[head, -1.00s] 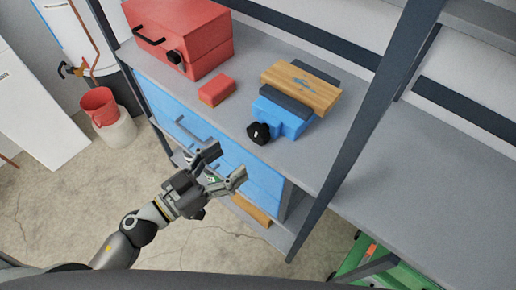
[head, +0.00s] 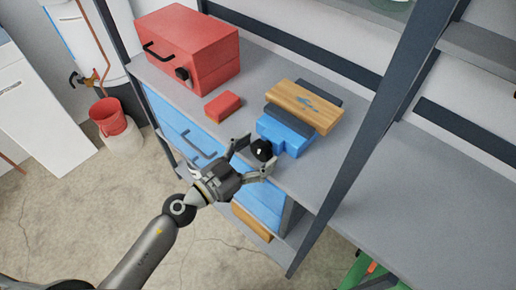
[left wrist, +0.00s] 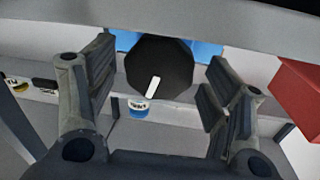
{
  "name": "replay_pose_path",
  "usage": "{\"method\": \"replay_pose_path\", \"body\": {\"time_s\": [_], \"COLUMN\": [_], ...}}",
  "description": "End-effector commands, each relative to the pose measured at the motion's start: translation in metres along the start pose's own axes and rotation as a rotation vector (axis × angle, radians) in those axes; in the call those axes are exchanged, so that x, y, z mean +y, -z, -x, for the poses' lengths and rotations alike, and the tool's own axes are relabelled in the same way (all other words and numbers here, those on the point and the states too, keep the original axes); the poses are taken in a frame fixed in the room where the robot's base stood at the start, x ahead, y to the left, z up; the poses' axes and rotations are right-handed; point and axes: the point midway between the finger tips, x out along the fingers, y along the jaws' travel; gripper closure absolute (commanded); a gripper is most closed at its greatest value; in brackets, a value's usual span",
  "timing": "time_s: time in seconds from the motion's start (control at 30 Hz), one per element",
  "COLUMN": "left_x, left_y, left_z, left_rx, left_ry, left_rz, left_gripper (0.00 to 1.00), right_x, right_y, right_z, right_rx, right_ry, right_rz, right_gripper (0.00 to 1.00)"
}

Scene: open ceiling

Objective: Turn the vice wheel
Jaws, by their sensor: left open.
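The vice (head: 285,135) is blue with dark jaws and stands on the grey workbench. A wooden block (head: 305,106) lies across its jaws. The black vice wheel (head: 261,150) is on its front, facing my left gripper. My left gripper (head: 255,159) is open, with its fingertips at the wheel's two sides. In the left wrist view the wheel (left wrist: 158,68) has a white mark and sits between the spread fingers, with gaps on both sides. No grip on it shows. My right gripper is in neither view.
A red toolbox (head: 190,50) and a small red block (head: 222,107) stand on the bench (head: 200,103) to the left. A dark upright post (head: 365,140) rises right of the vice. Blue drawers with handles (head: 199,147) are below the bench top.

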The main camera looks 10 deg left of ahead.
Motion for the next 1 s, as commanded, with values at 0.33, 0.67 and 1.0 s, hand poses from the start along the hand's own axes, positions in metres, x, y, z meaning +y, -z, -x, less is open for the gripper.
{"method": "replay_pose_path", "body": {"time_s": [0.33, 0.67, 1.0], "left_x": [0.000, 0.000, 0.000], "left_y": [0.000, 0.000, 0.003], "left_z": [-0.007, -0.007, -0.007], "left_rx": [-0.001, -0.001, -0.008], "left_ry": [0.000, 0.000, 0.000], "left_rz": [0.001, 0.001, -0.060], "left_gripper": [0.26, 0.62, 0.72], "right_x": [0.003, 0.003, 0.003], "right_y": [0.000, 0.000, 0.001], "right_z": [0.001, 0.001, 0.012], "right_rx": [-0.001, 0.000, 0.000], "right_ry": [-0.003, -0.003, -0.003], "right_rz": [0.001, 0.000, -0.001], "right_gripper": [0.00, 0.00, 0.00]}}
